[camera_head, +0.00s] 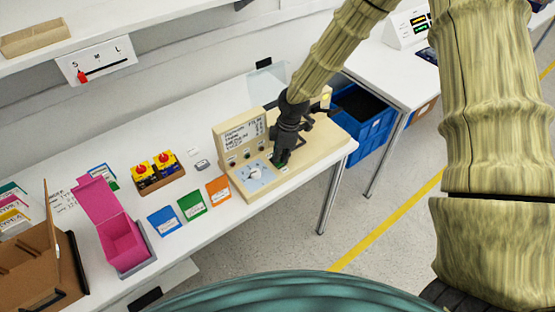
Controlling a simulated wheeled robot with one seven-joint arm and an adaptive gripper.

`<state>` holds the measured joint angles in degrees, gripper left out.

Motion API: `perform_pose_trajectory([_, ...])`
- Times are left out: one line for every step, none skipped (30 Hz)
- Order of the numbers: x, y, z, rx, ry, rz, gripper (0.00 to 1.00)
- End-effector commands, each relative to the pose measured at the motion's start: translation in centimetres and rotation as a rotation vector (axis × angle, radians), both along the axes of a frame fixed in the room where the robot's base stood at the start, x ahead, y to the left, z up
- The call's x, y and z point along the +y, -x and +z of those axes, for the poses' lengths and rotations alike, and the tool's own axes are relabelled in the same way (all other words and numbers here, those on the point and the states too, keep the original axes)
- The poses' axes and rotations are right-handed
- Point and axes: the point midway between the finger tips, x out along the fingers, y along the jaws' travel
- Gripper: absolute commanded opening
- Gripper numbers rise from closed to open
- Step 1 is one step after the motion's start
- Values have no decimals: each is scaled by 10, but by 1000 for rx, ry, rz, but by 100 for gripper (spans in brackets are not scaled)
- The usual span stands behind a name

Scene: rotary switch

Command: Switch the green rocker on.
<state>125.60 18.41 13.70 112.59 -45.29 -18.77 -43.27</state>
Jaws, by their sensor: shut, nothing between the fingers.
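A cream console (237,187) stands near the right end of the white table. It has an upright back panel with printed text (243,136) and a pale blue dial plate (256,177) on its flat front. The green rocker (284,167) shows as a small dark green patch on the flat part, right of the dial plate. My gripper (281,160) is shut and empty, pointing down right at the rocker. It hides most of the rocker. I cannot tell whether the fingertips touch it or which way it is tipped.
Blue (164,221), green (194,204) and orange (218,191) cards lie left of the console. A tray with yellow boxes bearing red knobs (153,169) and an open pink box (122,243) stand farther left. A blue crate (377,134) is beyond the table's right end.

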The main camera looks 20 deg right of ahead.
Motion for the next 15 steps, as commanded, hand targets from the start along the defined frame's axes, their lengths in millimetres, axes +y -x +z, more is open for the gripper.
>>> perform_pose_trajectory([0, 0, -1, 0, 0, 0, 0])
perform_pose_trajectory([0, 0, -1, 0, 0, 0, 0])
perform_pose_trajectory([0, 0, -2, 0, 0, 0, 0])
perform_pose_trajectory([0, 0, -2, 0, 0, 0, 0])
perform_pose_trajectory([0, 0, -2, 0, 0, 0, 0])
perform_pose_trajectory([0, 0, -3, 0, 0, 0, 0])
perform_pose_trajectory([0, 0, -3, 0, 0, 0, 0])
perform_pose_trajectory([0, 0, -4, 0, 0, 0, 0])
perform_pose_trajectory([0, 0, -4, 0, 0, 0, 0])
perform_pose_trajectory([0, 0, -4, 0, 0, 0, 0])
perform_pose_trajectory([0, 0, -5, 0, 0, 0, 0])
perform_pose_trajectory([0, 0, -5, 0, 0, 0, 0])
perform_pose_trajectory([0, 0, -5, 0, 0, 0, 0])
perform_pose_trajectory([0, 0, -5, 0, 0, 0, 0])
perform_pose_trajectory([0, 0, -5, 0, 0, 0, 0])
